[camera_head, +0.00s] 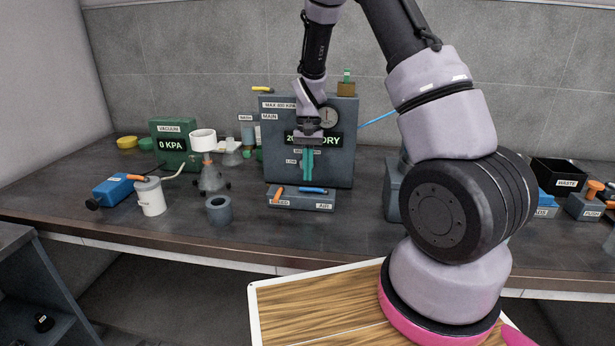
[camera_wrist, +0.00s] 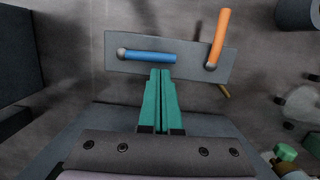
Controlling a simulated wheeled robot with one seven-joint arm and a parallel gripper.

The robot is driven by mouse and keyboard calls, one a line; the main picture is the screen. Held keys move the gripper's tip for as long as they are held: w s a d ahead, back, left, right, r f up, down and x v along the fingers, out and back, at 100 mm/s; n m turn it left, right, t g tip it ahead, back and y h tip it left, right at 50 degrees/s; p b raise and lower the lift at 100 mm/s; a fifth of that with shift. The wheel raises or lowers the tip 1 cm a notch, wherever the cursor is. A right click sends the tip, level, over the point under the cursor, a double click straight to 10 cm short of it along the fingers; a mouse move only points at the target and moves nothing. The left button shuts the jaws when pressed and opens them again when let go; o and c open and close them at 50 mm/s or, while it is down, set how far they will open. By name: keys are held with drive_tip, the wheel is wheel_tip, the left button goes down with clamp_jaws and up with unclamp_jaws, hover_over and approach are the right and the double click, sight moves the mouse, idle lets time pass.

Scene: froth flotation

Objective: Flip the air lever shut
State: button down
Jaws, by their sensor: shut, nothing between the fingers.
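A grey valve block (camera_head: 290,201) sits on the bench in front of the grey control panel. The blue lever (camera_head: 313,190) is on its right half, above the AIR label (camera_head: 324,206), and lies along the block. The orange lever (camera_head: 278,192) is on its left half; in the wrist view the orange lever (camera_wrist: 218,40) lies across the block. My gripper (camera_head: 307,179) has teal fingers, pressed together and empty, pointing down above the block. In the wrist view the fingertips (camera_wrist: 160,71) are close to the blue lever (camera_wrist: 147,57); contact cannot be told.
The grey control panel (camera_head: 345,168) stands just behind the block. A dark ring-shaped cup (camera_head: 218,209), a white cup (camera_head: 150,197) and a flask on a stand (camera_head: 211,178) are to the left. A black WASTE bin (camera_head: 558,173) is far right. The bench front is clear.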

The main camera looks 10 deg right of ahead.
drive_tip(key=shift+s+f, duration=0.15)
drive_tip(key=shift+f, duration=0.55)
drive_tip(key=shift+s+a+n, duration=0.35)
drive_tip(key=shift+n, duration=0.45)
drive_tip(key=shift+s+a+n+h, duration=0.3)
drive_tip(key=shift+s+n+h, duration=0.15)
drive_tip(key=shift+n, duration=0.65)
drive_tip(key=n, duration=0.1)
drive_tip(key=s+n, duration=0.1)
drive_tip(key=shift+s+a+n, duration=0.15)
drive_tip(key=shift+s+n, duration=0.1)
drive_tip(key=shift+n, duration=0.15)
drive_tip(key=s+n, duration=0.1)
drive_tip(key=n, duration=0.1)
drive_tip(key=s+n+h, duration=0.1)
drive_tip(key=n, duration=0.1)
drive_tip(key=shift+s, duration=0.15)
drive_tip(key=n, duration=0.1)
drive_tip(key=s+n, duration=0.1)
drive_tip(key=n, duration=0.1)
drive_tip(key=s+d+n, duration=0.1)
drive_tip(key=n, duration=0.1)
drive_tip(key=shift+t+h, duration=0.35)
drive_tip(key=shift+t, duration=0.05)
drive_tip(key=shift+w+d, duration=0.1)
